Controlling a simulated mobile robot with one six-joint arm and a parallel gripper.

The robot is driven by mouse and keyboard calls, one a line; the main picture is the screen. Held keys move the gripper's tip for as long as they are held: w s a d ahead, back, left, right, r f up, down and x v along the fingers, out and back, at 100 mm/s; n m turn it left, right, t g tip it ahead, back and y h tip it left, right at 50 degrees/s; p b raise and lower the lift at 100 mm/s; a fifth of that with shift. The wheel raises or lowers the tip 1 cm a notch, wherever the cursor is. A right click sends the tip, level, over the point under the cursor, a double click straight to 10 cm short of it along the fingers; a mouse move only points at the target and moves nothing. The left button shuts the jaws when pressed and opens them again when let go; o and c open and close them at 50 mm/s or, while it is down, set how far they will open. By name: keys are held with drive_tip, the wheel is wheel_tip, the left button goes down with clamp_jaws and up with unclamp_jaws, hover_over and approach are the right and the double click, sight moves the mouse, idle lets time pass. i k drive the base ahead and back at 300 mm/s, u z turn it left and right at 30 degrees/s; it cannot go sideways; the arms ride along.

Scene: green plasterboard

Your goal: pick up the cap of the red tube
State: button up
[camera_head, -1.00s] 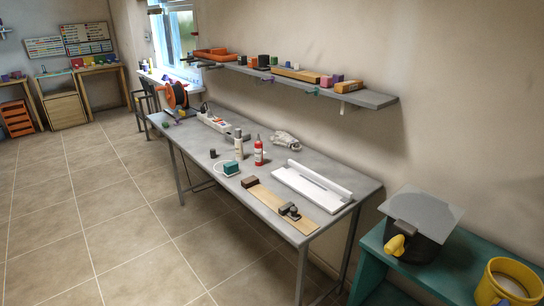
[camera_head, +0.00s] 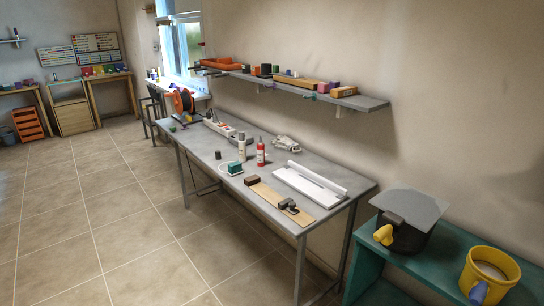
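A red tube (camera_head: 260,154) stands upright on the grey workbench (camera_head: 207,160), near the middle of its length. A narrow pale tip, seemingly its cap (camera_head: 260,139), shows on top; it is too small to make out clearly. A white bottle with a dark top (camera_head: 241,148) stands just left of the red tube, apart from it. My gripper is not in this view.
A white tray (camera_head: 310,184) and a wooden board with dark blocks (camera_head: 280,202) lie on the bench's near right. A wall shelf (camera_head: 350,101) hangs above the back edge. A teal stand (camera_head: 375,265) is at lower right. The tiled floor at left is clear.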

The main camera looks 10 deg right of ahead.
sight(260, 145)
drive_tip(key=u, duration=0.15)
drive_tip(key=i, duration=0.9)
drive_tip(key=z, duration=0.1)
